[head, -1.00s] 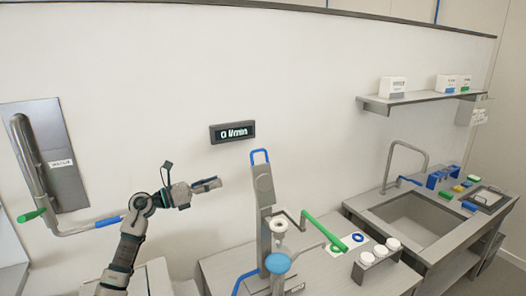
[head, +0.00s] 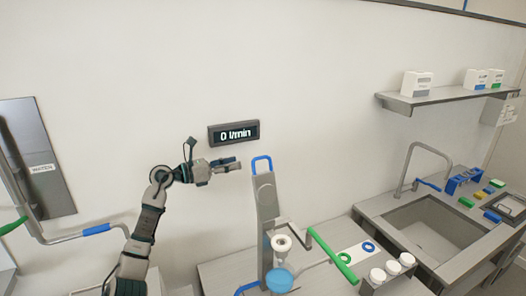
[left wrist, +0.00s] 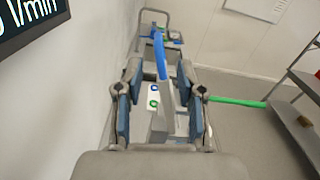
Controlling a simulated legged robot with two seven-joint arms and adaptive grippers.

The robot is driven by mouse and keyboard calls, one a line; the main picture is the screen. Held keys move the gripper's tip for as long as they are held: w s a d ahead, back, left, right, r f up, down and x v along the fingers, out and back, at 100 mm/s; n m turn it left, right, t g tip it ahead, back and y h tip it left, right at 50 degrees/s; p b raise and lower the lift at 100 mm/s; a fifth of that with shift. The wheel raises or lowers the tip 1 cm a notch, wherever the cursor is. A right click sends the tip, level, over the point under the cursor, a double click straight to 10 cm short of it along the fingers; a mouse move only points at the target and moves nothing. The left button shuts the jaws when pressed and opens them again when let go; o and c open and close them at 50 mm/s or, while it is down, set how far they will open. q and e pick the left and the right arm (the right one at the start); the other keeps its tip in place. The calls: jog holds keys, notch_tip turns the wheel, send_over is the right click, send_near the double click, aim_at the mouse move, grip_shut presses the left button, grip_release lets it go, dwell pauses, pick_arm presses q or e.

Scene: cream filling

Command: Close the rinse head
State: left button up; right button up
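The grey upright machine (head: 265,205) stands on the steel counter, with a blue loop handle (head: 262,158) at its top. I take this upper part to be the rinse head; no label confirms it. My left gripper (head: 238,164) is just left of the loop, at about its height, with a small gap. In the left wrist view the two fingers (left wrist: 160,102) are apart and nothing is gripped. The blue handle (left wrist: 160,55) shows ahead, between the fingers in the picture. My right gripper is not in view.
A green-handled lever (head: 332,257) reaches right from the machine. A blue round part (head: 279,280) is at its foot. A wall display (head: 234,132) reads 0 l/min. A sink (head: 430,225) is at right.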

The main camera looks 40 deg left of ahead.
pick_arm(q)
jog(key=p, duration=0.2)
send_near(268, 157)
jog(key=x, duration=0.2)
jog(key=p+x, duration=0.1)
jog(key=x, duration=0.2)
jog(key=a+p+x, duration=0.1)
jog(key=x, duration=0.2)
jog(key=shift+w+d, duration=0.15)
jog(key=shift+w, duration=0.3)
jog(key=shift+w+f, duration=0.15)
jog(key=shift+w, duration=0.15)
jog(key=shift+w+d, duration=0.1)
jog(key=shift+d, duration=0.3)
jog(key=c, duration=0.7)
grip_shut()
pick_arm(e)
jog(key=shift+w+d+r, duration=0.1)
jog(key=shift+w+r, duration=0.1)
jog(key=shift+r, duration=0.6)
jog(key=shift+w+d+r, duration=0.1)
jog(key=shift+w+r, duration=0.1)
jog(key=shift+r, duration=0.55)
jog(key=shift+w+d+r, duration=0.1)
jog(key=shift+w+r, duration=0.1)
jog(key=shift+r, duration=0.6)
